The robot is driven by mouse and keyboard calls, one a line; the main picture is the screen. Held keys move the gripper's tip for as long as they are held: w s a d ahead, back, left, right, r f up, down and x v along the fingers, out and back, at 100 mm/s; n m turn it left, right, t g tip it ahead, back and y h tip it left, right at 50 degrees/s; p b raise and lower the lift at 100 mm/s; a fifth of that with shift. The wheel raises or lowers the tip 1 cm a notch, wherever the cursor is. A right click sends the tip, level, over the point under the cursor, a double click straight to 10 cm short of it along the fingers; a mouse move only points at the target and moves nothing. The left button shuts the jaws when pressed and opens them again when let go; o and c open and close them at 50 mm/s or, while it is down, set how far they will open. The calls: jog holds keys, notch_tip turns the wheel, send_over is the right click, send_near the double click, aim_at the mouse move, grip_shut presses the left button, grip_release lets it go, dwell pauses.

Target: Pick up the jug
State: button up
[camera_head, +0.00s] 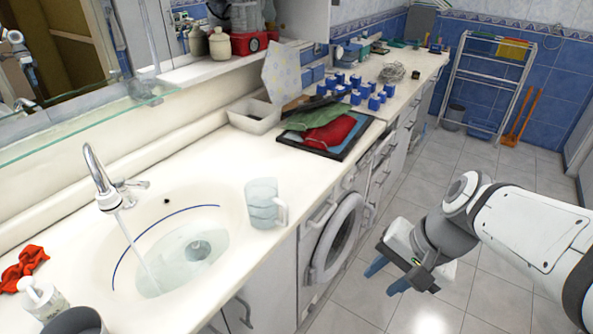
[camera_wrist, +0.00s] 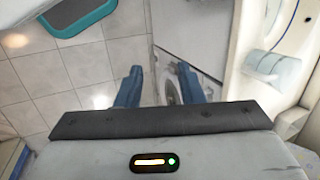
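The jug (camera_head: 262,204) is a translucent, pale bluish cup with a handle on its right side. It stands upright on the white counter, just right of the sink basin. It also shows near the right edge of the wrist view, a translucent shape (camera_wrist: 277,70) on the counter. My gripper (camera_head: 386,277) is off the counter, over the floor in front of the washing machine, to the right of the jug and apart from it. Its two blue fingers (camera_wrist: 159,84) are spread with nothing between them. The gripper is open and empty.
Water runs from the tap (camera_head: 105,185) into the sink basin (camera_head: 188,256). The washing machine (camera_head: 338,238) fronts the counter; tiled floor is open.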

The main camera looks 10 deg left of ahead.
jog(key=w+a+f+m+g+y+b, duration=0.1)
jog(key=w+a+f+m+y+b, duration=0.15)
jog(key=a, duration=0.25)
jog(key=w+a+f+m+y+b, duration=0.2)
jog(key=a+f+m+y+b, duration=0.1)
jog(key=a+m+y, duration=0.15)
jog(key=m+t+y+b, duration=0.5)
jog(key=m+y+b, duration=0.1)
jog(key=m, duration=0.4)
send_near(287, 223)
jog(key=a+r, duration=0.3)
jog(key=r, duration=0.1)
jog(key=x, duration=0.2)
jog(key=w+x, duration=0.1)
jog(key=x, duration=0.4)
jog(key=shift+w+a+f, duration=0.15)
jog(key=shift+w+f, duration=0.1)
jog(key=shift+f, duration=0.05)
grip_shut()
